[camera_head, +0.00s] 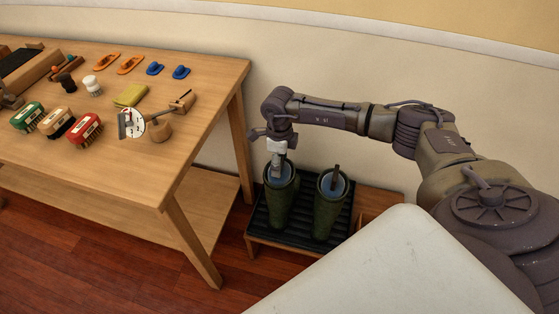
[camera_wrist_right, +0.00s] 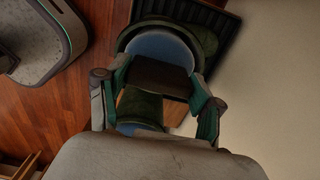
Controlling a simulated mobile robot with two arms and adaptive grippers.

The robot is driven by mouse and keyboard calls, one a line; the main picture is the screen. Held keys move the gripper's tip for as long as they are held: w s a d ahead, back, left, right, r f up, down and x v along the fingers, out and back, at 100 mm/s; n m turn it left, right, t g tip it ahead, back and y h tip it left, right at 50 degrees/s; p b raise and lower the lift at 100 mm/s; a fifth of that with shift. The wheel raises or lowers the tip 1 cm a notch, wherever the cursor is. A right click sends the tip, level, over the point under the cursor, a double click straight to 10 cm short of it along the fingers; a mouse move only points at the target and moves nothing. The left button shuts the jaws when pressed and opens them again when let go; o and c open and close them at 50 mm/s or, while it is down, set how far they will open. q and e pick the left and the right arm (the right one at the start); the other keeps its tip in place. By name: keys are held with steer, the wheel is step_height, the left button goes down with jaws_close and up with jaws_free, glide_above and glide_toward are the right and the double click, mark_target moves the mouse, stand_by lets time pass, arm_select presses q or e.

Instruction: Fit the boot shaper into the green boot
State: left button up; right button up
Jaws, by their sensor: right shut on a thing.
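Two green boots stand upright side by side, the left one (camera_head: 278,208) and the right one (camera_head: 327,215) in the head view. My right gripper (camera_head: 278,172) points down into the opening of the left boot. In the wrist view, my right gripper (camera_wrist_right: 157,92) is shut on a dark brown handle (camera_wrist_right: 155,76), which seems to belong to a boot shaper. Blue (camera_wrist_right: 160,47) shows around the handle inside the boot's rim; how deep the shaper sits is hidden. The right boot also shows blue and a dark upright handle (camera_head: 336,174). My left gripper is out of view.
The boots stand on a black ribbed tray (camera_head: 304,233) on a low wooden bench (camera_head: 371,207) against the wall. A wooden table (camera_head: 202,141) with several brushes, a yellow cloth (camera_head: 130,95) and small orange and blue items stands to the left.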

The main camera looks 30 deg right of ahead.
steer(key=o, duration=1.1)
steer(key=shift+o, duration=0.6)
steer(key=shift+r, duration=0.2)
steer(key=shift+r, duration=0.15)
steer(key=shift+r+p, duration=0.65)
steer(key=shift+p, duration=0.1)
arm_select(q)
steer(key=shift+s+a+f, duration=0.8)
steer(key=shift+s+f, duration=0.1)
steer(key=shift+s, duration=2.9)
arm_select(e)
steer(key=shift+r+p, duration=0.45)
steer(key=shift+r, duration=0.15)
steer(key=shift+r+p, duration=2.15)
steer(key=shift+r, duration=0.85)
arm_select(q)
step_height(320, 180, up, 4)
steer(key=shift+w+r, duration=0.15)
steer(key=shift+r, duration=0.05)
